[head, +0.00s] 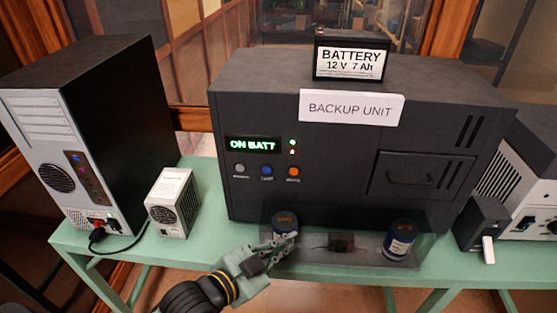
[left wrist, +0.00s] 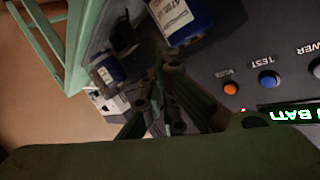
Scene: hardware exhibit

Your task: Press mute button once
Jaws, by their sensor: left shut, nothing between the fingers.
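The dark grey backup unit (head: 350,130) stands on the green table. Its front has three buttons in a row under a lit green display reading ON BATT. The mute button (head: 293,172) is the orange one at the right of the row. In the left wrist view, upside down, the mute button (left wrist: 231,88) is also orange. My left gripper (head: 285,242) is shut and empty, low in front of the unit, below the mute button and apart from it. In the wrist view my left gripper (left wrist: 165,100) is left of the button. My right gripper is not in view.
A blue canister (head: 285,221) is right behind my left gripper, and another canister (head: 400,236) stands to the right on a dark tray (head: 365,256). A battery (head: 350,58) sits on the unit. A computer tower (head: 90,130) and small white box (head: 172,204) stand left.

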